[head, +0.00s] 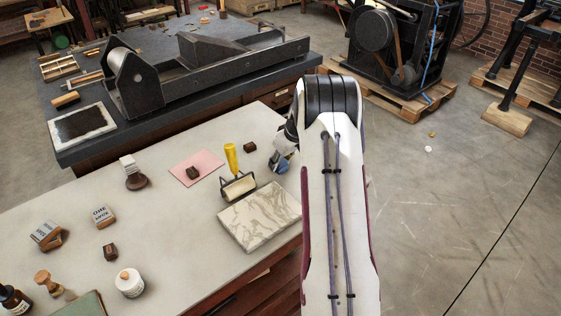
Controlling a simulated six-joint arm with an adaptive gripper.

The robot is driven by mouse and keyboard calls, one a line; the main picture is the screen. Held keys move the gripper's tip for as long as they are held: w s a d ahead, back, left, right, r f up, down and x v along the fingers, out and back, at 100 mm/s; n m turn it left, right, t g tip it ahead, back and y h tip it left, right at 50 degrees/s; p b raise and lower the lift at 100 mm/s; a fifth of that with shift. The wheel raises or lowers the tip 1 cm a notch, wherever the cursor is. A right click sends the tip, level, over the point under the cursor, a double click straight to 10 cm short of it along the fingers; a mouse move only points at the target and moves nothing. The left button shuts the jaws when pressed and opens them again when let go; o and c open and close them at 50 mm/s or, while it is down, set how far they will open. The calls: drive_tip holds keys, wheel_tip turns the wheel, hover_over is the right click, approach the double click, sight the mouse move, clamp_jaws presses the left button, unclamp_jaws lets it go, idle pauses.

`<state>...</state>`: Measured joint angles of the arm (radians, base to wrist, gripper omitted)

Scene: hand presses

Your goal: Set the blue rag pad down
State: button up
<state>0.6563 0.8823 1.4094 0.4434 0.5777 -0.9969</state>
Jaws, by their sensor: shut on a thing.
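My gripper (281,155) is at the right side of the pale table (170,245), partly hidden behind my own white arm. It is shut on the blue rag pad (278,166), a small blue-grey shape just under the fingers. Much of the pad is covered by the gripper and arm. I cannot tell whether the pad touches the tabletop or hangs a little above it.
A yellow-handled roller (232,160) and a marbled slab (260,215) lie left of and in front of the gripper. A pink sheet (205,163) bears a dark block. A small dark block (249,147) stands close by. A press bed (215,75) stands behind.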

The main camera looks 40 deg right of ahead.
drive_tip(key=o, duration=1.1)
drive_tip(key=shift+f, duration=0.1)
drive_tip(key=shift+c, duration=0.2)
drive_tip(key=shift+v, duration=0.8)
drive_tip(key=v, duration=1)
drive_tip(key=shift+r, duration=0.35)
